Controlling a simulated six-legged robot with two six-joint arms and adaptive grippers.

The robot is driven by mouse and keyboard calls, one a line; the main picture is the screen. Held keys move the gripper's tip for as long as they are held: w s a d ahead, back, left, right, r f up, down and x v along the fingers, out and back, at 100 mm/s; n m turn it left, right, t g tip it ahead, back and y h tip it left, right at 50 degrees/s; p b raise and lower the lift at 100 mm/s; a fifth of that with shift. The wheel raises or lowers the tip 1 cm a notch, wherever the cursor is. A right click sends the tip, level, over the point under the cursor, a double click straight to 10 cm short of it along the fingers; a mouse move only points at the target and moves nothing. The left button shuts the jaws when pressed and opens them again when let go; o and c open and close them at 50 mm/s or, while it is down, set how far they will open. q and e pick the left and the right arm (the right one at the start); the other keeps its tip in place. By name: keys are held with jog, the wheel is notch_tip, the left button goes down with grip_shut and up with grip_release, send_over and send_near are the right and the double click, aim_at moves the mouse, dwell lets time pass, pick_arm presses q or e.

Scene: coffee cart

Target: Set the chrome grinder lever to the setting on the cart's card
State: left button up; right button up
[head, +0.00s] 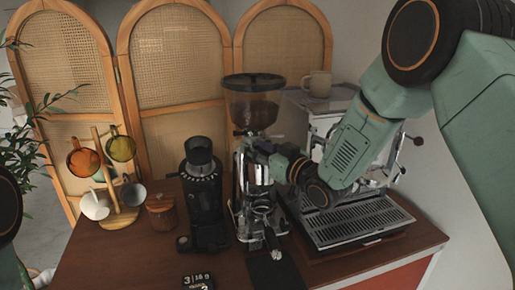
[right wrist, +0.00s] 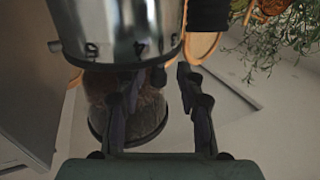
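The chrome grinder (head: 250,186) stands mid-counter, under a dark bean hopper (head: 252,108). In the right wrist view its chrome collar (right wrist: 120,25) bears dark numerals, including a 4 and what looks like a 5. My right gripper (head: 262,154) is at the grinder's upper body. Its fingers (right wrist: 157,76) are apart beside the collar, with no clear grip on anything. The card (head: 198,282) lies at the front edge, partly cut off; its small figures are hard to read. My left gripper is out of view.
A black grinder (head: 204,200) stands left of the chrome one. An espresso machine (head: 355,215) with a cup (head: 318,84) on top stands right. A mug tree (head: 118,190) and wooden jar (head: 161,213) are left. The front left counter is clear.

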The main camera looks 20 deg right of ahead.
jog(key=shift+w+f, duration=0.15)
jog(key=shift+w, duration=0.05)
jog(key=v, duration=1.2)
dwell(0.4)
